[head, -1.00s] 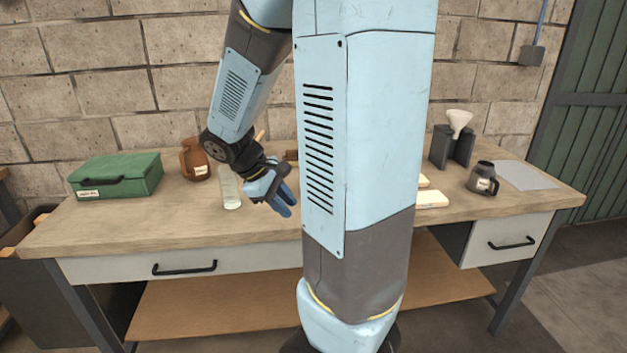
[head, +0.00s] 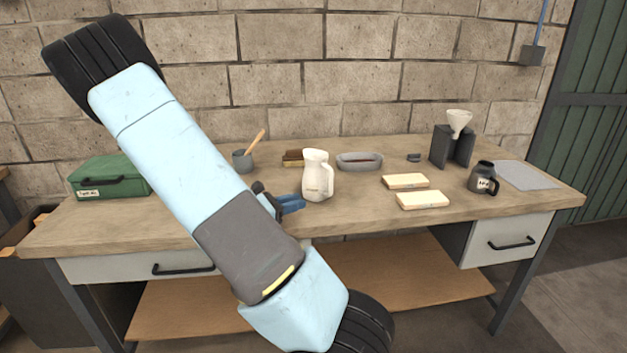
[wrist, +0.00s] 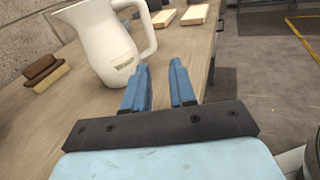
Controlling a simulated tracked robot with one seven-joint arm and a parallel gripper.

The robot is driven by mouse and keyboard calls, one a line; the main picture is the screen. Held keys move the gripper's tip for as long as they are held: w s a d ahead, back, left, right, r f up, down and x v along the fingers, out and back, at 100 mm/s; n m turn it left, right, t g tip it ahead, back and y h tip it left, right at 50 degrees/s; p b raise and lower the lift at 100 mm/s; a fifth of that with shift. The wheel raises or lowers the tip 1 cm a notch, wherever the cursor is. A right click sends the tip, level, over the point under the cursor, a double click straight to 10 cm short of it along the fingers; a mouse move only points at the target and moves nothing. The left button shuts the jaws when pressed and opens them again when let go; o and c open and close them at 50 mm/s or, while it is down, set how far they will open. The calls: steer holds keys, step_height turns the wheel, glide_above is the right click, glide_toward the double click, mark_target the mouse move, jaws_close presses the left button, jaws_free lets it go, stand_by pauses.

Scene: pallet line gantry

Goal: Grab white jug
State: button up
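The white jug (head: 318,176) stands upright on the workbench, near its middle. It has a small label low on its body. In the wrist view the jug (wrist: 97,45) is just beyond my gripper (wrist: 160,72), slightly left, with its handle on the right side, towards the fingers. My gripper (head: 291,204) is at the left of the jug in the head view, low over the bench. The blue fingers are apart with nothing between them. My arm hides part of the bench's left side.
A brush (head: 293,158), a grey tray (head: 360,161) and a grey pot (head: 243,160) stand behind the jug. Two pale blocks (head: 423,199) and a dark jug (head: 483,178) are to the right. A green box (head: 110,178) is far left. Bare bench top lies in front of the jug.

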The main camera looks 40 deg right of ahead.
mark_target(330, 194)
steer(key=shift+w+d+f+n+h, duration=0.1)
steer(key=shift+w+f+n+h, duration=0.05)
steer(key=shift+w+n+h, duration=0.3)
steer(key=shift+d, duration=0.3)
steer(key=d, duration=0.4)
steer(key=s+d, duration=0.1)
steer(key=d, duration=0.8)
steer(key=shift+s+d, duration=0.1)
steer(key=shift+s, duration=0.05)
jaws_close()
